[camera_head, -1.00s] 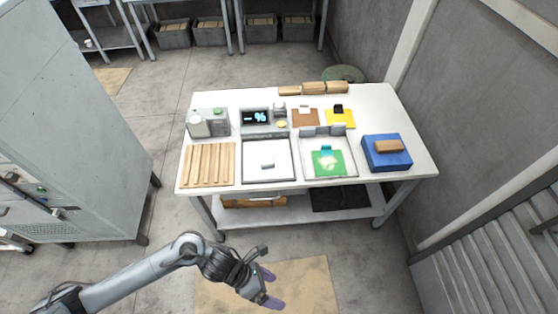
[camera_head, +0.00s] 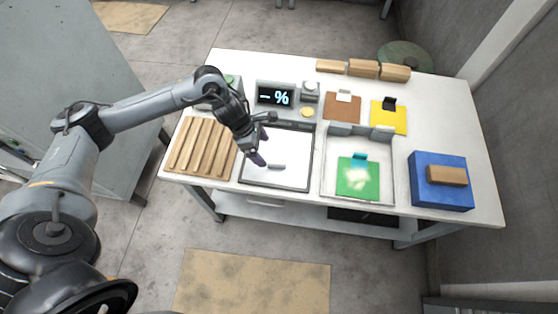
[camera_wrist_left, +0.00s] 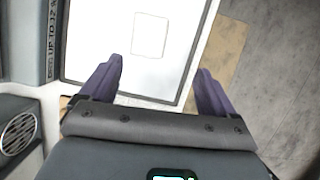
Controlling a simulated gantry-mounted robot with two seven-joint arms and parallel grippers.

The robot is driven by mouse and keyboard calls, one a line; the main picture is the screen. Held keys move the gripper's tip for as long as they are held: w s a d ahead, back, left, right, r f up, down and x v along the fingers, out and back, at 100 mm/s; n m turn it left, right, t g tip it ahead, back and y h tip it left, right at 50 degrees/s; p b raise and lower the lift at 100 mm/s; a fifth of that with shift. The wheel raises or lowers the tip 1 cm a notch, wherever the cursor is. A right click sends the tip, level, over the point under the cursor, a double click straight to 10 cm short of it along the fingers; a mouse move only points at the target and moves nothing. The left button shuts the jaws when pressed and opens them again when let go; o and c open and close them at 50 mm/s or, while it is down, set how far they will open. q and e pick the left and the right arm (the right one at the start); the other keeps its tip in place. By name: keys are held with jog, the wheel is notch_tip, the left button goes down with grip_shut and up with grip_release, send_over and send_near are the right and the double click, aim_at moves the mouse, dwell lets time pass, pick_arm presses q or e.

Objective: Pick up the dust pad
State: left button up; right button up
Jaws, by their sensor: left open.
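A green pad (camera_head: 358,180) with a pale dusty patch and a teal clip lies in a white tray (camera_head: 327,165). A small pale block (camera_head: 277,167) lies on the white panel (camera_head: 290,181) in a dark frame to its left. Which one is the dust pad is not certain from the pictures. My left gripper (camera_head: 262,148) is open and empty above the framed panel, just left of the pale block. In the left wrist view, its two purple fingers (camera_wrist_left: 160,65) are spread, with a white rectangular outline (camera_wrist_left: 151,34) beyond them.
A slatted wooden rack (camera_head: 201,148) lies left of the panel. A digital display (camera_head: 276,94) stands behind it. Brown (camera_head: 342,108) and yellow (camera_head: 388,117) clipped pads lie at the back. A blue block (camera_head: 440,192) carries a wooden piece (camera_head: 447,175) at right.

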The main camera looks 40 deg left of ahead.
aim_at(277, 157)
pick_arm(q)
jog(key=shift+t, duration=0.3)
jog(key=w+f, duration=0.1)
jog(key=w+d+f, duration=0.1)
jog(key=f, duration=0.1)
jog(key=shift+w+d+f, duration=0.2)
jog(key=shift+w+f, duration=0.1)
jog(key=shift+a+x, duration=0.2)
jog(key=shift+x, duration=2.8)
jog(key=shift+f, duration=0.1)
jog(key=shift+w, duration=0.1)
jog(key=c, duration=1)
jog(key=shift+c, duration=0.2)
jog(key=shift+r, duration=0.2)
